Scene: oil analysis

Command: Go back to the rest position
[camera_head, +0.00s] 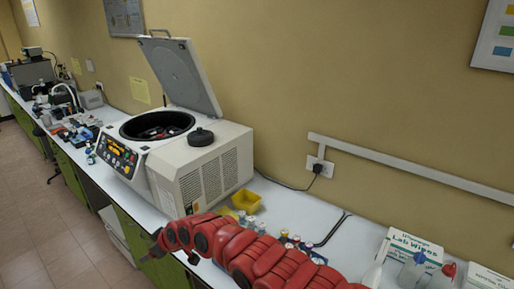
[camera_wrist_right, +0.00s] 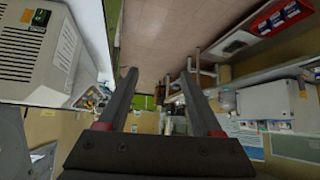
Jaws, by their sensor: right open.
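My right arm, red with dark joints, comes in from the lower right of the head view and reaches left along the front of the bench, in front of the centrifuge. In the right wrist view my right gripper (camera_wrist_right: 159,74) has its two dark fingers wide apart. Nothing is between them, and the floor and far room show through the gap. My left gripper is in neither view.
A centrifuge (camera_head: 218,169) with its lid raised stands on the white bench (camera_head: 168,216). Right of it are a yellow tray (camera_head: 246,201), several small bottles and a Lab Wipes box (camera_head: 412,256). Instruments crowd the far left bench.

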